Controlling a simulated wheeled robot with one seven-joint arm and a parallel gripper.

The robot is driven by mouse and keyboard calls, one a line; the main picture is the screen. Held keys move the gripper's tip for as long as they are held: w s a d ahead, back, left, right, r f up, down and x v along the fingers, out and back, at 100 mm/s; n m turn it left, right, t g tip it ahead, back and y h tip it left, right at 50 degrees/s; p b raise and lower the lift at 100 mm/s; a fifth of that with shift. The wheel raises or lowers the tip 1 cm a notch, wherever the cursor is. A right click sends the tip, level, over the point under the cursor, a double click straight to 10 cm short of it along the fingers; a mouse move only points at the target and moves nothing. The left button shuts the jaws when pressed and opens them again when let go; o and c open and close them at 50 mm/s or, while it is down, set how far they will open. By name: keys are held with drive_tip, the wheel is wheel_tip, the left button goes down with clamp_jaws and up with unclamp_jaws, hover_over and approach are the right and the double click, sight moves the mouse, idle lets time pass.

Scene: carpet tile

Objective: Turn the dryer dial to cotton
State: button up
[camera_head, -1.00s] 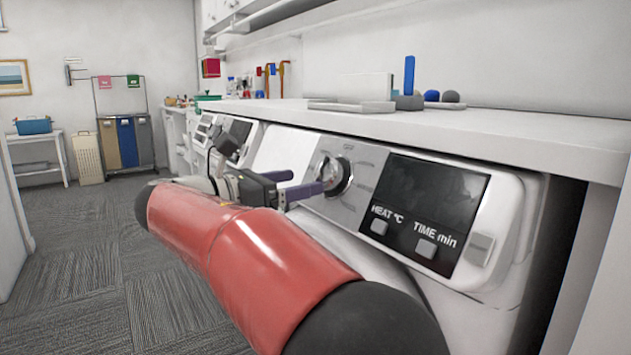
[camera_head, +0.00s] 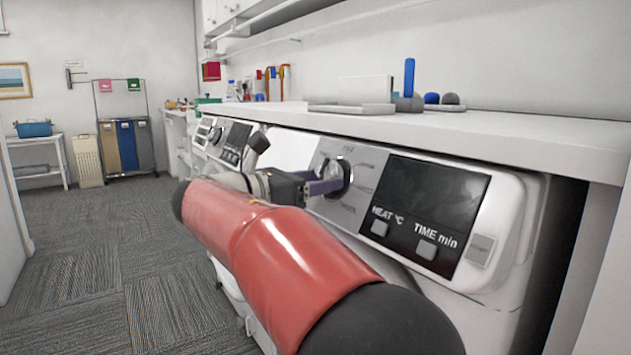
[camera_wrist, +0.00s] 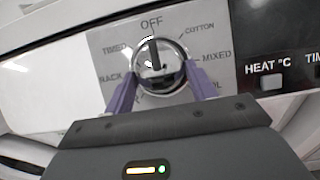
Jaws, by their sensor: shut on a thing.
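The dryer dial (camera_wrist: 158,52) is a round silver knob on the dryer's grey panel, with labels around it in the wrist view. Its dark pointer line points up, close to OFF. The COTTON label (camera_wrist: 200,31) is to the upper right of the dial. In the head view the dial (camera_head: 346,172) is partly hidden by my gripper. My gripper (camera_wrist: 161,72) has its purple fingers on either side of the dial, shut on it. In the head view my gripper (camera_head: 328,186) reaches the dial from the left.
The dryer's black display (camera_head: 430,195) with HEAT and TIME buttons is right of the dial. A white counter (camera_head: 500,132) overhangs the panel and holds several small objects. Another machine (camera_head: 228,140) stands farther left. The carpet on the left is open.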

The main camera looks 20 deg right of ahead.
drive_tip(key=shift+r+m+g+p, duration=0.1)
drive_tip(key=shift+m+g+p, duration=0.2)
drive_tip(key=shift+m+p, duration=0.15)
drive_tip(key=m+g+p, duration=0.1)
drive_tip(key=m, duration=0.1)
drive_tip(key=m+g+p, duration=0.1)
drive_tip(key=m+p, duration=0.1)
drive_tip(key=shift+w+r+m, duration=0.15)
drive_tip(key=shift+w+m, duration=0.2)
drive_tip(key=shift+w+m+g+y+p, duration=0.2)
drive_tip(key=shift+m+g+p, duration=0.65)
drive_tip(key=shift+m, duration=0.6)
drive_tip(key=shift+w+m+g+y+p, duration=0.1)
drive_tip(key=shift+m+g+y+p, duration=0.35)
drive_tip(key=shift+m+p, duration=0.8)
drive_tip(key=shift+m+g, duration=0.3)
drive_tip(key=o, duration=1)
drive_tip(key=shift+a, duration=0.1)
drive_tip(key=a, duration=0.5)
drive_tip(key=w+a, duration=0.1)
drive_tip(key=a, duration=0.1)
drive_tip(key=shift+a+r, duration=0.3)
drive_tip(key=shift+r, duration=0.1)
